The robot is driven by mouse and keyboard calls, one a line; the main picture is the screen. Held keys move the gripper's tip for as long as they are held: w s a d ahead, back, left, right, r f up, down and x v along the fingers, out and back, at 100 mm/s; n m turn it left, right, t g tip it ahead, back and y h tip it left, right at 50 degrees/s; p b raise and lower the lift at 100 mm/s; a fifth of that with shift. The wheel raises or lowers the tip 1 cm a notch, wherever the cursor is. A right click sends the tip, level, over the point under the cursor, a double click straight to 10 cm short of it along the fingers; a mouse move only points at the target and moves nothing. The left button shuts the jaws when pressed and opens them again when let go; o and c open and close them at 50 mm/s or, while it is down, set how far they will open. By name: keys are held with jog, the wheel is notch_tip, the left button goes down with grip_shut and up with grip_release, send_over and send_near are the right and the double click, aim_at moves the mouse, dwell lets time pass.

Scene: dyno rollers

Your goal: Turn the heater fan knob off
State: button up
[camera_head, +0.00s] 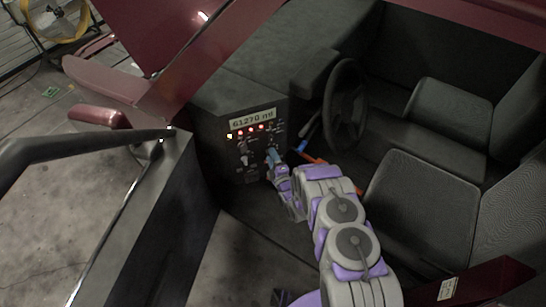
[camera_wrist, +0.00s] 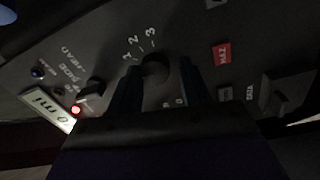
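The heater fan knob (camera_wrist: 155,72) is a dark round knob on the dark control panel (camera_head: 240,160), with the marks 1, 2 and 3 beside it in the wrist view. My gripper (camera_wrist: 160,82) has one finger on each side of the knob, with a visible gap at least on the right. It looks open around the knob, not clamped. In the head view my gripper (camera_head: 273,158) is at the panel's right part and covers the knob. Which mark the knob points to is too dark to tell.
A display (camera_head: 252,119) reading 61270 mi sits above a row of small lights. The steering wheel (camera_head: 344,105) and a red-orange lever (camera_head: 312,158) are right of my gripper. An open door (camera_head: 150,225) stands left.

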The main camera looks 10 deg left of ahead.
jog(key=shift+o, duration=1.2)
jog(key=shift+a, duration=0.1)
jog(key=shift+w+r, duration=0.1)
jog(key=p+v, duration=0.5)
jog(key=v, duration=1.2)
